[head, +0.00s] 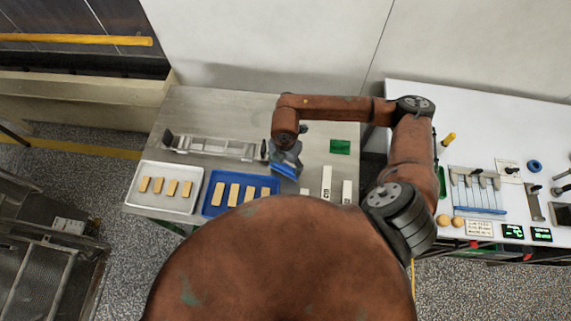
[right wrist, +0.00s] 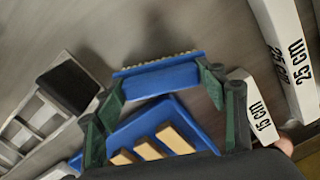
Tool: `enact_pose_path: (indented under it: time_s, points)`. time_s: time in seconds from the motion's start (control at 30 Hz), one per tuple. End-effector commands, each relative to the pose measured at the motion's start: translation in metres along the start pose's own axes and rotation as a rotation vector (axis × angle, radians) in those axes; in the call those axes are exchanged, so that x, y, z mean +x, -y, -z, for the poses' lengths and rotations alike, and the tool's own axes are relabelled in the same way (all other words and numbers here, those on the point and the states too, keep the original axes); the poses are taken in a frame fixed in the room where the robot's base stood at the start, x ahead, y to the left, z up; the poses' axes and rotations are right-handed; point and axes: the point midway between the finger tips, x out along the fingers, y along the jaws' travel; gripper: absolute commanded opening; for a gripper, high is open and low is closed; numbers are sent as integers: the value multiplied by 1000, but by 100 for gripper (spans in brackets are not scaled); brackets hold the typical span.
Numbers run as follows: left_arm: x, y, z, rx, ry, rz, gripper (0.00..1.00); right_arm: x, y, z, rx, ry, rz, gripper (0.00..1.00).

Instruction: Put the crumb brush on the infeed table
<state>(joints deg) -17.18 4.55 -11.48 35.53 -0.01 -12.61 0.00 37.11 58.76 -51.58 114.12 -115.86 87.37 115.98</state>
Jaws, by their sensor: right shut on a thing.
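The crumb brush, a blue block with a row of pale bristles (right wrist: 158,78), is between the green fingers of my right gripper (right wrist: 165,92) in the right wrist view. The gripper is shut on it. In the head view my right gripper (head: 286,156) and the blue brush (head: 284,170) are over the grey metal infeed table (head: 235,108), behind the blue tray's right end. I cannot tell whether the brush touches the table top. My left gripper is not in view.
A white tray (head: 146,203) and a blue tray (head: 211,208) hold tan bars along the table's front. A metal frame with black ends (head: 212,148) lies behind them. White length blocks (head: 326,178) and a green pad (head: 340,147) lie to the right. The table's back is clear.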

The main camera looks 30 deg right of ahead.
Motion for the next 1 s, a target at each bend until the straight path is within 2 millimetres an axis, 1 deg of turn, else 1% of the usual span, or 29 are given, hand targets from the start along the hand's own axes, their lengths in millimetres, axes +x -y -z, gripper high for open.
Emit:
enact_pose_path:
  time_s: [0.07, 0.1, 0.33, 0.6, 0.73, 0.87, 1.0]
  points:
    - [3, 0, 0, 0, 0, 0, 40, 3, 0, 0, 0, 0, 0, 34]
    - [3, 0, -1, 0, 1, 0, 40, 4, 0, 0, 0, 0, 0, 65]
    - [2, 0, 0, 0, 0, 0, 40, 2, 0, 0, 0, 0, 0, 81]
    - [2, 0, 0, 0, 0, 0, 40, 2, 0, 0, 0, 0, 0, 82]
    - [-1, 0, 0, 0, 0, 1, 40, -4, -1, 0, 0, 1, -2, 82]
    - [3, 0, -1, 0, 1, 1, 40, -22, -1, -1, -1, 2, -4, 82]
    - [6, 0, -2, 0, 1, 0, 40, -52, -1, -1, -1, 3, -4, 82]
